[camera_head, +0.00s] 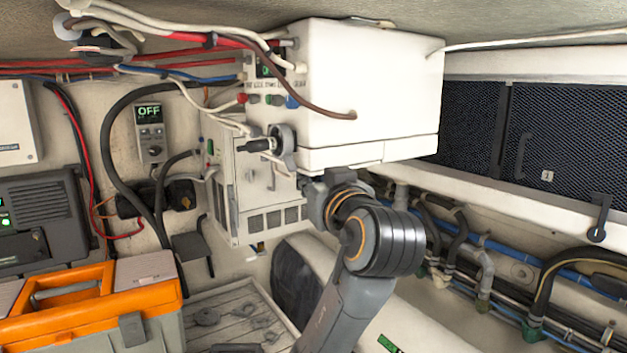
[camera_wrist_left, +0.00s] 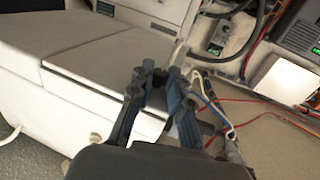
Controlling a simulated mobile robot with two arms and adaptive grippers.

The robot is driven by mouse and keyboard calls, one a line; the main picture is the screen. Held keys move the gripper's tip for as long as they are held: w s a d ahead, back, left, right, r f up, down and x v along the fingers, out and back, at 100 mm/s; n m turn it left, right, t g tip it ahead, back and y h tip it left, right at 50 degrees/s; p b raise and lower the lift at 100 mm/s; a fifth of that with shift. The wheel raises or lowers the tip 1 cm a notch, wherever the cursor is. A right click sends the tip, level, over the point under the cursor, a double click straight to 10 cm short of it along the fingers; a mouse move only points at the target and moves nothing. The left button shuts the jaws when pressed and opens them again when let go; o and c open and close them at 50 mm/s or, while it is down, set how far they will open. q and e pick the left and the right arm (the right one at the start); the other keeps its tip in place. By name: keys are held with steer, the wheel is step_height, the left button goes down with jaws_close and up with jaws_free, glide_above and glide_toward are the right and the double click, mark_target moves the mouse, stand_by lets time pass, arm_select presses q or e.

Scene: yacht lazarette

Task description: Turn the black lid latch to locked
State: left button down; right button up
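A black lever-like piece (camera_head: 258,145) sticks out to the left from the left edge of the white box (camera_head: 365,95). It may be the lid latch; its setting is not readable. A grey rounded part stands beside it, overlapping my left wrist's area. My left arm rises from below to the box's lower left corner. In the left wrist view, the fingers of my left gripper (camera_wrist_left: 160,70) reach over the white box (camera_wrist_left: 95,60), near its edge. Their tips are close together; whether something is between them is unclear. My right gripper is out of view.
Cables (camera_head: 220,75) run along the box's left side. A second black lever (camera_head: 599,218) sits on the white ledge at the right, below dark mesh panels (camera_head: 560,135). An orange toolbox (camera_head: 80,300) stands at lower left. Pipes and hoses run along the lower right.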

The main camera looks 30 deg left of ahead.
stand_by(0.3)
arm_select(q)
steer(key=n+g+y+b, duration=0.1)
steer(key=g, duration=0.1)
steer(key=n+g+y+b, duration=0.1)
steer(key=n+g, duration=0.1)
steer(key=n+g+y+b, duration=0.1)
steer(key=n+g, duration=0.1)
steer(key=g, duration=0.1)
steer(key=shift+w+d+f+b, duration=0.1)
steer(key=shift+w+d+b, duration=0.1)
steer(key=shift+w+b, duration=0.2)
steer(key=n+g, duration=0.1)
steer(key=g, duration=0.1)
steer(key=shift+w+n+g+y, duration=0.1)
steer(key=shift+n+g+y, duration=0.2)
steer(key=shift+n+g, duration=0.1)
steer(key=shift+w+a+r+n+g+h, duration=0.1)
steer(key=shift+n+g+h, duration=0.1)
steer(key=shift+n+g, duration=0.85)
steer(key=shift+w+d+r+n+g+h, duration=0.15)
steer(key=shift+n+g, duration=0.4)
steer(key=shift+g, duration=0.85)
steer(key=shift+w+a+f+n+g+h, duration=0.15)
steer(key=shift+n+g+h, duration=0.1)
steer(key=shift+n+g, duration=0.8)
steer(key=shift+s+g, duration=0.1)
steer(key=shift+g, duration=0.4)
steer(key=c, duration=1.3)
jaws_free()
